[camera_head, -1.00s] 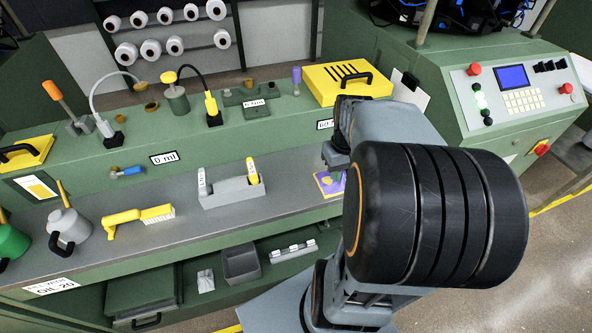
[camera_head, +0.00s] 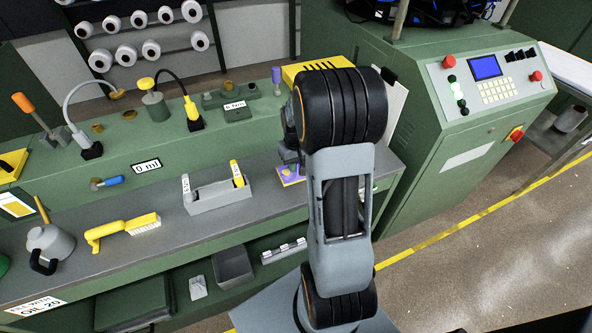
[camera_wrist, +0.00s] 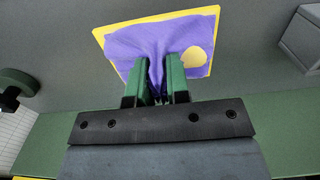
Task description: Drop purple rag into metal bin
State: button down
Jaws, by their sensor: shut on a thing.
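The purple rag (camera_head: 291,175) has a yellow border and a yellow round patch. It lies on the grey bench top at the right end, partly hidden by my gripper (camera_head: 288,158). In the wrist view the rag (camera_wrist: 150,45) is spread fairly flat, with its middle pinched into a fold between the green fingers of my gripper (camera_wrist: 158,78). The gripper is shut on this fold, and the rag still appears to be at the bench surface. A grey open box (camera_head: 234,266) stands on the lower shelf; I cannot tell whether it is the metal bin.
A grey holder (camera_head: 218,198) with white and yellow bottles stands left of the rag. A yellow brush (camera_head: 122,231) and an oil can (camera_head: 55,243) are farther left. The green control cabinet (camera_head: 440,145) stands to the right. Open floor (camera_head: 470,260) lies at the lower right.

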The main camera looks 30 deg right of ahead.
jog(key=shift+f, duration=1.4)
jog(key=shift+f, duration=0.2)
jog(key=c, duration=1.1)
grip_release()
